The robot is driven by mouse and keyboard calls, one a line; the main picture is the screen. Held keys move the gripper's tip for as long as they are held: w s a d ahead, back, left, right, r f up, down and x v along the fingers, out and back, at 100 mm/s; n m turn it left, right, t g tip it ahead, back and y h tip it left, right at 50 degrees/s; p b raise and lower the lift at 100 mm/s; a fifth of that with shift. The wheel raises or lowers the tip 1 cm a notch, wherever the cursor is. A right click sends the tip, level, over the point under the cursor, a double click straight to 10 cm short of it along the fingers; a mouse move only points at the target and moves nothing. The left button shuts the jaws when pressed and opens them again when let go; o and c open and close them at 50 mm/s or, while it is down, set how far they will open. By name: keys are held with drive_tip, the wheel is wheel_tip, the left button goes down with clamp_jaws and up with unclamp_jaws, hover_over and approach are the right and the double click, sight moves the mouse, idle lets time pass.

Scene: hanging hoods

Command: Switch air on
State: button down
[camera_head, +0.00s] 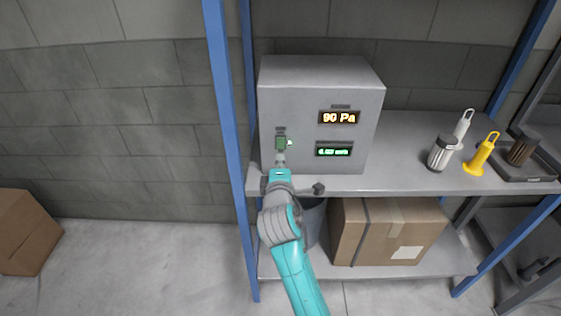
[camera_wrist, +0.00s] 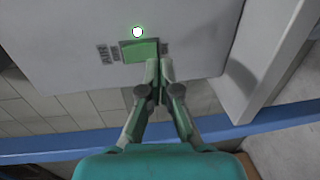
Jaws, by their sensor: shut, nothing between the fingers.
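The grey control box (camera_head: 300,80) stands on the shelf, its front facing me. A green switch (camera_head: 281,143) sits on the left of its front; it also shows in the wrist view as a green square (camera_wrist: 136,50). A small white light with a green rim (camera_wrist: 137,32) glows at the switch's edge. My gripper (camera_head: 280,160) is just below the switch in the head view. In the wrist view its shut, empty fingertips (camera_wrist: 160,66) overlap the switch's lower right corner; I cannot tell whether they touch it.
An amber display (camera_head: 339,118) reads 90 Pa; the green display (camera_head: 334,152) below is too small to read surely. A blue post (camera_head: 226,130) rises left of the box. A cardboard box (camera_head: 375,235) sits below.

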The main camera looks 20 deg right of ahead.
drive_tip(key=f+v, duration=0.2)
drive_tip(key=v, duration=0.8)
drive_tip(key=shift+s+f, duration=0.2)
drive_tip(key=shift+s, duration=0.05)
drive_tip(key=shift+a, duration=0.1)
drive_tip(key=s+d+f+m+y, duration=0.1)
drive_tip(key=s+f+m+y, duration=0.1)
drive_tip(key=s+f, duration=0.7)
drive_tip(key=s+d+f+m+y, duration=0.1)
drive_tip(key=s+f+m+y, duration=0.15)
drive_tip(key=s+f, duration=0.6)
drive_tip(key=s+r+m, duration=0.2)
drive_tip(key=s+m, duration=0.1)
drive_tip(key=s, duration=0.6)
drive_tip(key=s+d+r+m, duration=0.1)
drive_tip(key=s+r+m, duration=0.1)
drive_tip(key=s, duration=0.7)
drive_tip(key=s+r+m+g, duration=0.1)
drive_tip(key=s+r+m, duration=0.1)
drive_tip(key=s+m, duration=0.3)
drive_tip(key=s, duration=0.4)
drive_tip(key=shift+s+d+y, duration=0.15)
drive_tip(key=shift+s+y, duration=0.05)
drive_tip(key=shift+y, duration=0.15)
